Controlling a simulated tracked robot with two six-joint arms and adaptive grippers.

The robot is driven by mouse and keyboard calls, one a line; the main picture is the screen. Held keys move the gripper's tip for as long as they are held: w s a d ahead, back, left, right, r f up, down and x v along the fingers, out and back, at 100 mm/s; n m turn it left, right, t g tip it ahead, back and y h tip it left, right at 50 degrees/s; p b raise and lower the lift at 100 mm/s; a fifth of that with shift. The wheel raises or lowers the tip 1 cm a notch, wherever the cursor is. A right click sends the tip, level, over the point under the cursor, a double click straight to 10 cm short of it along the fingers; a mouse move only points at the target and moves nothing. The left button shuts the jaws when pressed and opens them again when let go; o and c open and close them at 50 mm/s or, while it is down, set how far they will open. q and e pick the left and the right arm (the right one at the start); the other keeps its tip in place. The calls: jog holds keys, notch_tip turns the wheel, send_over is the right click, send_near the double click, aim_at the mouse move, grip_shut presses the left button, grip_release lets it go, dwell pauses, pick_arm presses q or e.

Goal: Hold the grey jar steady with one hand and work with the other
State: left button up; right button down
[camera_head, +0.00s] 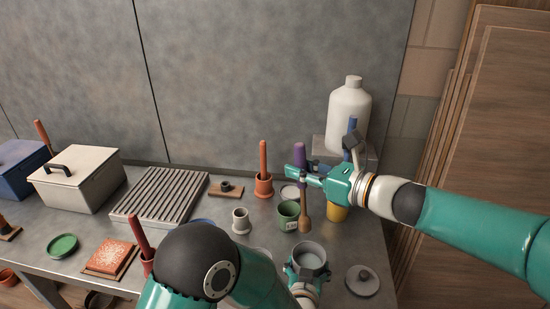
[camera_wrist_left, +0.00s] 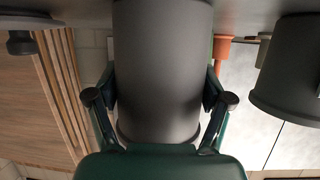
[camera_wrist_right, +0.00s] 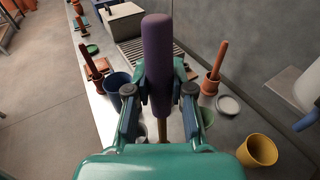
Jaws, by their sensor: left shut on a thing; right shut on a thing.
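The grey jar (camera_head: 311,256) stands open at the front of the table in the head view; no lid is on it. My left gripper (camera_head: 306,274) is shut around its sides, and the jar body fills the middle of the left wrist view (camera_wrist_left: 160,70) between the two fingers. My right gripper (camera_head: 302,177) is shut on a tool with a purple handle (camera_head: 300,153) and a wooden lower end (camera_head: 304,225). The tool hangs upright above and behind the jar, apart from it. In the right wrist view the purple handle (camera_wrist_right: 157,55) rises between the fingers.
A grey knobbed lid (camera_head: 363,281) lies right of the jar. A green cup (camera_head: 288,217), a yellow cup (camera_head: 337,213) and a small pale cup (camera_head: 240,222) stand behind. A white jug (camera_head: 348,115) stands at back right. A terracotta pot (camera_head: 263,187) and ribbed rack (camera_head: 160,195) are farther left.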

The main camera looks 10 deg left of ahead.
jog(key=s+d, duration=0.1)
jog(key=s, duration=0.1)
send_over(306, 231)
jog(key=a, duration=0.2)
jog(key=shift+f, duration=2.45)
jog(key=shift+d+f, duration=0.25)
jog(key=shift+f, duration=1.55)
jog(key=shift+d+f, duration=0.2)
jog(key=shift+f, duration=1.6)
jog(key=shift+d+f, duration=0.25)
jog(key=shift+f, duration=1.55)
jog(key=shift+w, duration=0.2)
